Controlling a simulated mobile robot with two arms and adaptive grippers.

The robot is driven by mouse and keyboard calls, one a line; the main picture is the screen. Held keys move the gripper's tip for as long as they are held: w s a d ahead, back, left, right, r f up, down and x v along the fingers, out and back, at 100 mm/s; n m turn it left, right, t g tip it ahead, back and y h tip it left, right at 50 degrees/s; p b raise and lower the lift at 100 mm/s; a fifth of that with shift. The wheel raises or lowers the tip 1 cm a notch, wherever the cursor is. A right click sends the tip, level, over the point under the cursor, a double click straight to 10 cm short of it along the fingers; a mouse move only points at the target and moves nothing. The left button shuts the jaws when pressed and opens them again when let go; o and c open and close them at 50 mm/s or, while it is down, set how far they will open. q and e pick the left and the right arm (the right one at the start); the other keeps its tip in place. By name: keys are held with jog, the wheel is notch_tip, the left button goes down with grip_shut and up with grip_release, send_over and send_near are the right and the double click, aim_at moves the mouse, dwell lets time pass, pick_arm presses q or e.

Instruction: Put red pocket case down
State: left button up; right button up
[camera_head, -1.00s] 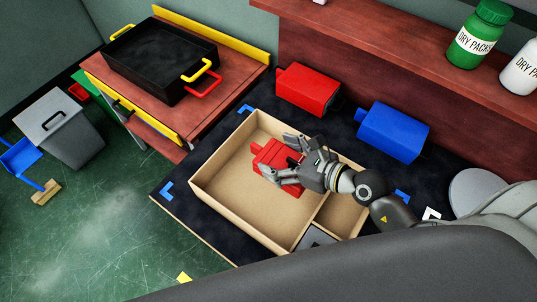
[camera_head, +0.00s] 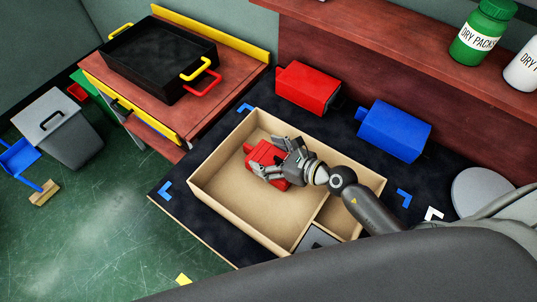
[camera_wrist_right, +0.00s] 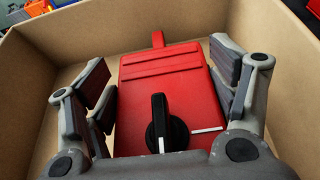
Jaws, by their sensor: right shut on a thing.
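The red pocket case (camera_head: 262,152) is in the large compartment of an open cardboard box (camera_head: 222,210). My right gripper (camera_head: 269,157) is shut on it, with its fingers on both sides of the case. In the right wrist view the case (camera_wrist_right: 165,92) lies between the finger pads, with a black knob and a white mark on its face. I cannot tell whether its underside touches the box floor. My left gripper is not in view.
Another red case (camera_head: 307,88) and a blue case (camera_head: 393,130) stand on the dark table behind the box. A black tray (camera_head: 160,62) with yellow and red handles is on the conveyor at back left. The front part of the large compartment is bare.

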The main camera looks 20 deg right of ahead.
jog(key=o, duration=1.1)
jog(key=shift+s+r, duration=0.1)
jog(key=b+v, duration=0.1)
jog(key=v, duration=0.9)
jog(key=shift+s+d+b, duration=0.15)
jog(key=shift+s+b, duration=0.05)
jog(key=shift+b, duration=0.1)
jog(key=shift+s+d+r, duration=0.4)
jog(key=shift+s, duration=0.1)
